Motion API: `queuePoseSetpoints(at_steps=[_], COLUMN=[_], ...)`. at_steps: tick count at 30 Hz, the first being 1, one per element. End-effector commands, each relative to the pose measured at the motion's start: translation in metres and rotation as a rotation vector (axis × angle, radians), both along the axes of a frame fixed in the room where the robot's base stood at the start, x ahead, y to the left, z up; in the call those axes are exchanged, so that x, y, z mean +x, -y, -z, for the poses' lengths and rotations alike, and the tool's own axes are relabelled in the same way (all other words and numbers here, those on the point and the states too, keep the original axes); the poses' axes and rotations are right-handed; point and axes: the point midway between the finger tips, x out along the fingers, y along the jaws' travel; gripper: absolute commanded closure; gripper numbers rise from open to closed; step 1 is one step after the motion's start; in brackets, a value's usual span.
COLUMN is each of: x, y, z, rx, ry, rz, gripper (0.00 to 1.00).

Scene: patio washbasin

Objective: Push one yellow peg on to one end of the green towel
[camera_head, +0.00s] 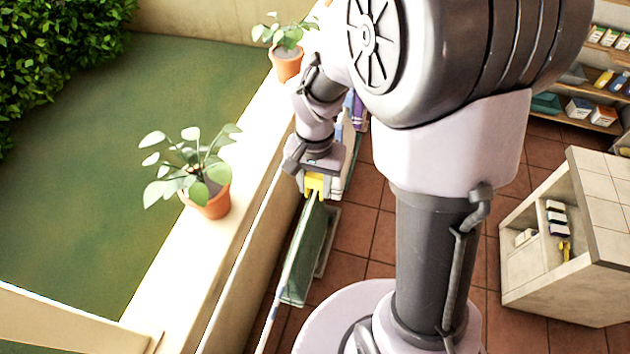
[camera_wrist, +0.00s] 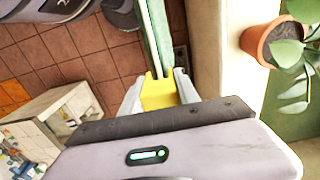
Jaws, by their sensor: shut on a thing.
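A yellow peg (camera_wrist: 158,95) is between the fingers of my gripper (camera_wrist: 161,88), which is shut on it. In the head view the yellow peg (camera_head: 316,184) shows below my gripper (camera_head: 315,180), at the upper end of the green towel (camera_head: 303,262). The towel hangs on a pale line along the low wall. In the wrist view the green towel (camera_wrist: 155,35) runs away from the peg's slotted front. The peg is in line with the towel and the line; whether it grips the cloth cannot be told.
Potted plants (camera_head: 212,195) stand on the wall ledge (camera_head: 165,285) left of the line; one pot (camera_wrist: 270,42) is close in the wrist view. A tiled cabinet (camera_head: 560,255) stands at right.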

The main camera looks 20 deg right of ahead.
Motion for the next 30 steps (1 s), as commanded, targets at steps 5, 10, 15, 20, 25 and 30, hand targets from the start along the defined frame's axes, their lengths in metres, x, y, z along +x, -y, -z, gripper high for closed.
queuePoseSetpoints(at_steps=[5,10,15,20,25,30], x=[0.000,0.000,0.000,0.000,0.000,0.000], y=[0.000,0.000,0.000,0.000,0.000,0.000], z=[0.023,0.025,0.024,0.024,0.024,0.016], rx=[0.000,0.000,0.000,0.000,0.000,0.001], ry=[0.000,0.000,0.000,0.000,0.000,0.001], rz=[0.000,0.000,0.000,0.000,0.000,0.001], gripper=[1.00,1.00,0.59,0.37,0.37,0.37])
